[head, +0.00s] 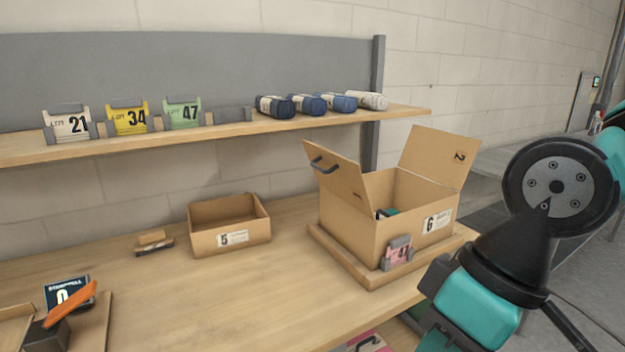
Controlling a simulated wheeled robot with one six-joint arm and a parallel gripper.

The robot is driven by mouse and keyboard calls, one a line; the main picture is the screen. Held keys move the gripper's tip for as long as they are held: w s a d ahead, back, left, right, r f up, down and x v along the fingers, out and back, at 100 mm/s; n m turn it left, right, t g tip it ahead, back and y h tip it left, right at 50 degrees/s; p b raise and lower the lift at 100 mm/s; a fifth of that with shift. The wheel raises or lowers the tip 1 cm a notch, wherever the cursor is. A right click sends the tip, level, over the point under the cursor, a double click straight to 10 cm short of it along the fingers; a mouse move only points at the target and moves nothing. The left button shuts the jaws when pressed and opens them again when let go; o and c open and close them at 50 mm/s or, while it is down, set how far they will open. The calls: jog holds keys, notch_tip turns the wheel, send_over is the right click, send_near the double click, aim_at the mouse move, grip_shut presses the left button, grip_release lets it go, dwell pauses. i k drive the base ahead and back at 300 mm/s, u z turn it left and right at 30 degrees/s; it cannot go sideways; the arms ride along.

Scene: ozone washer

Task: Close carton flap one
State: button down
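An open cardboard carton (345,230) labelled 6 stands on a wooden base on the workbench. Its left flap (335,175) stands up, tilted outward, with a dark handle near its upper left corner; no number is readable on it. A dark and teal item (386,212) shows partly inside; the rest of the inside is hidden. My arm is at the lower right, apart from the flaps; no gripper fingers can be made out.
A smaller open box (230,239) labelled 5 stands left of the carton. A shelf (225,128) above holds numbered cards and several rolled bundles (305,104). The bench (215,295) between is clear.

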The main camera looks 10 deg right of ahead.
aim_at(342, 177)
jog(key=k, duration=0.8)
jog(key=z, duration=0.65)
jog(key=i, duration=1.5)
jog(key=u, duration=0.9)
jog(key=i, duration=0.45)
jog(key=u, duration=0.5)
